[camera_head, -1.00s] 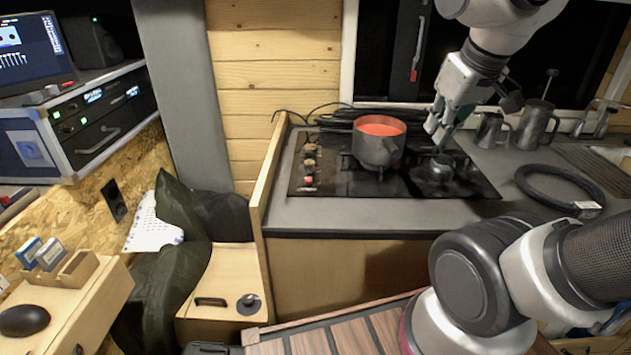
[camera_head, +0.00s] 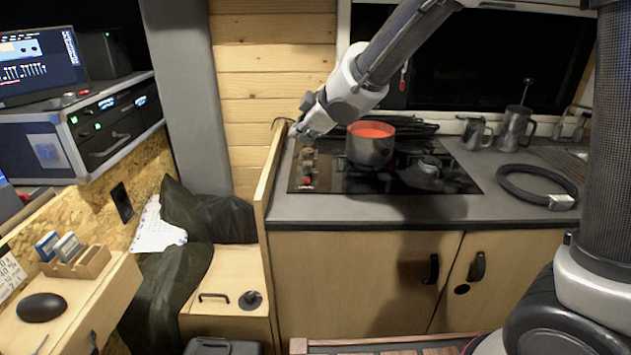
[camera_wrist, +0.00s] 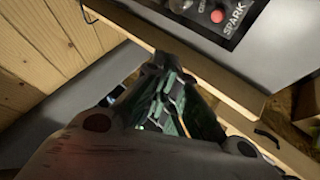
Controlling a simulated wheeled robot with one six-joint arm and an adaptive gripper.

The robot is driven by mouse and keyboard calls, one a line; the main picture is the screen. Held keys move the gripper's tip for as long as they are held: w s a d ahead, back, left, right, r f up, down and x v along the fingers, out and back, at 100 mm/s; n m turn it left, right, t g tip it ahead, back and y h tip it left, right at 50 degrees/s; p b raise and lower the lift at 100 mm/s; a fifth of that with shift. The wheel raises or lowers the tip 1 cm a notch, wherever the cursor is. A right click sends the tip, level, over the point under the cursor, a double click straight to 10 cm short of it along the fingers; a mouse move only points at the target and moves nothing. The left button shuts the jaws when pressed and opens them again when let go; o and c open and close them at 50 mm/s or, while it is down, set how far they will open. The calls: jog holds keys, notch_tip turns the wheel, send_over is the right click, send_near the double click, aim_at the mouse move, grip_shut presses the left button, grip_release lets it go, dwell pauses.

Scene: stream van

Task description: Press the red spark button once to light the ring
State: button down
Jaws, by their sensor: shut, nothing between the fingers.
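The red spark button (camera_head: 307,181) is at the front left corner of the black hob (camera_head: 335,182), below a short column of knobs. In the wrist view the red button (camera_wrist: 217,16) is at the top edge, beside the white word SPARK. My gripper (camera_head: 299,133) is shut and empty, above the wooden partition at the hob's left and apart from the button. In the wrist view my gripper (camera_wrist: 168,98) points toward the partition edge, with the button above and to the right of it. No flame is visible at the ring; the pot covers part of the hob.
A grey pot (camera_head: 370,150) with red contents stands on the hob. A wooden partition (camera_head: 268,180) rises at the counter's left edge. A black hose coil (camera_head: 505,190) and metal jugs (camera_head: 515,130) are at the right. The front counter strip (camera_head: 370,210) is clear.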

aim_at(306, 180)
dwell(0.3)
jog(key=shift+f, duration=4.4)
jog(key=shift+f, duration=0.1)
jog(key=shift+f, duration=0.3)
jog(key=shift+f, duration=0.4)
jog(key=shift+r, duration=0.85)
